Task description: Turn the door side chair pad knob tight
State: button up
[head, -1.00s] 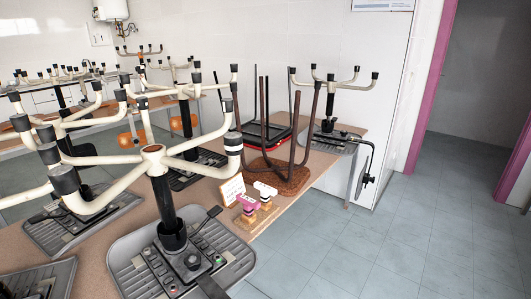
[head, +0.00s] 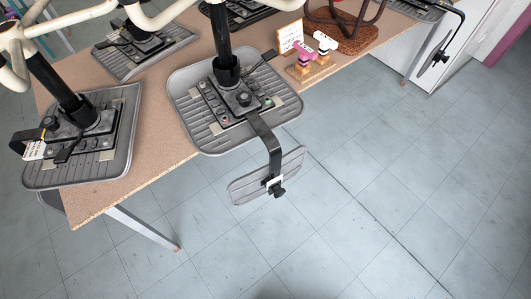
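The chair nearest the doorway shows only in part at the top right: its grey seat (head: 418,8), a bent black bracket (head: 457,22) and a dark knob (head: 440,58) low on that bracket. Nearer, an upturned chair seat (head: 190,95) lies on the table with a black bracket (head: 268,135) hanging over the edge. A grey ribbed pad (head: 245,188) hangs tilted on that bracket, and a black knob (head: 277,191) sits at its lower end. How tight either knob is cannot be told. My gripper is not in view.
The brown table (head: 140,168) holds several upturned chairs. A small card (head: 290,38) and pink and white blocks (head: 310,58) stand near its front edge. A table leg (head: 145,228) slants out at the lower left. The tiled floor (head: 370,200) in front is clear.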

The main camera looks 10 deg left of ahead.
aim_at(278, 191)
jog(key=u, duration=0.55)
jog(key=l, duration=0.65)
jog(key=i+l, duration=0.1)
jog(key=l, duration=0.55)
